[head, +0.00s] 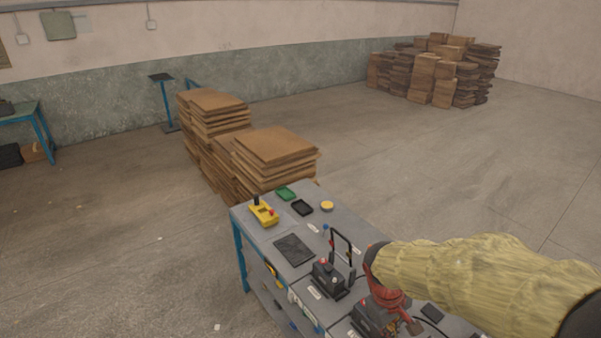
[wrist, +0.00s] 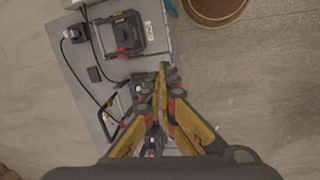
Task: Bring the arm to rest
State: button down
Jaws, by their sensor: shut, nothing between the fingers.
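My arm in its yellow padded sleeve (head: 480,268) reaches in from the right in the head view, over the workbench (head: 262,236). My gripper shows in the wrist view (wrist: 164,82), with its yellow and dark fingers brought together and nothing held between them. It hangs above the right edge of the bench, and part of the bench is hidden behind the fingers. In the head view the sleeve and red-orange parts below its end cover part of the bench.
A black device with an upright handle (head: 328,279) stands on the bench near my arm. A yellow box (head: 264,213), green tray (head: 285,193) and black tray (head: 302,207) lie farther off. Cardboard stacks (head: 275,146) stand behind the bench. The floor (head: 450,170) to the right is clear.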

jog(key=s+a+m+t+y+b, duration=0.2)
jog(key=s+m+t+b, duration=0.3)
jog(key=s+b, duration=0.6)
jog(key=b, duration=0.5)
jog(key=shift+s+a+f+t+y+b, duration=0.3)
jog(key=shift+s+a+f+b, duration=0.05)
jog(key=shift+s+f+b, duration=0.05)
